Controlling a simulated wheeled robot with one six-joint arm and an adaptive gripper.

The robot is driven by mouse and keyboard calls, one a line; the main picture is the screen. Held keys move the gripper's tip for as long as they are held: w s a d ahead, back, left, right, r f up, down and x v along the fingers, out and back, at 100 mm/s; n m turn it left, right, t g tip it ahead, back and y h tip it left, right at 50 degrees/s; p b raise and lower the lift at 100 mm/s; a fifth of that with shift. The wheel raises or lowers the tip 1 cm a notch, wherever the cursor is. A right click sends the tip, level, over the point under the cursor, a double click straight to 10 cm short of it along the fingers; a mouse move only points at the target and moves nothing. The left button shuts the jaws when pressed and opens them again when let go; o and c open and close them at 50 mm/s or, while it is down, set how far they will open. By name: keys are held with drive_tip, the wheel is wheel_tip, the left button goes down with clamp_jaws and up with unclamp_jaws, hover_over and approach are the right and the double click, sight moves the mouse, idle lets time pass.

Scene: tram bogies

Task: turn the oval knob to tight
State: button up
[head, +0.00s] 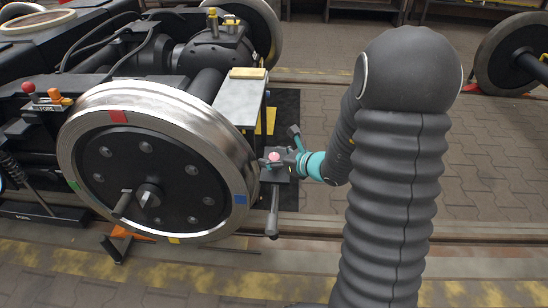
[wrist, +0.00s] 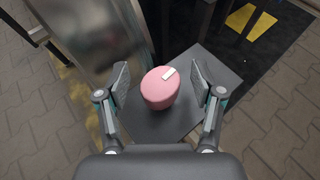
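The oval knob is pink with a white mark on its top. It sits on a dark grey plate (wrist: 205,88) and shows in the middle of the wrist view, the pink oval knob (wrist: 160,90). In the head view the knob (head: 274,157) is small, at the right side of the big wheel. My gripper (wrist: 161,82) is open, with one finger on each side of the knob and a gap visible on both sides. In the head view my gripper (head: 284,158) is at the knob, coming from the right. Any tight marking is not readable.
A large metal wheel (head: 160,165) with coloured marks stands just left of the knob. A dark handle (head: 272,212) hangs below the plate. An orange wedge (head: 125,236) lies by the rail.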

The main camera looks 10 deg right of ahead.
drive_tip(key=v, duration=1.2)
idle(0.5)
drive_tip(key=s+a+n+g+h+p, duration=0.1)
drive_tip(key=s+a+n+g, duration=0.1)
drive_tip(key=s+n+g, duration=0.4)
drive_tip(key=s+a+n+g+p, duration=0.1)
drive_tip(key=s+a+n+g, duration=0.15)
drive_tip(key=s+n, duration=0.65)
drive_tip(key=s+a+r+n+t+h+p, duration=0.1)
drive_tip(key=s+r+n+h+p, duration=0.1)
drive_tip(key=r+n, duration=0.5)
drive_tip(key=s+r+n+t+h+p, duration=0.2)
drive_tip(key=s+r+n+h, duration=0.2)
drive_tip(key=r+n, duration=0.3)
wheel_tip(320, 180, up, 3)
drive_tip(key=shift+s+a+f+h, duration=0.1)
drive_tip(key=shift+s+a+h, duration=0.05)
drive_tip(key=shift+a+h, duration=0.2)
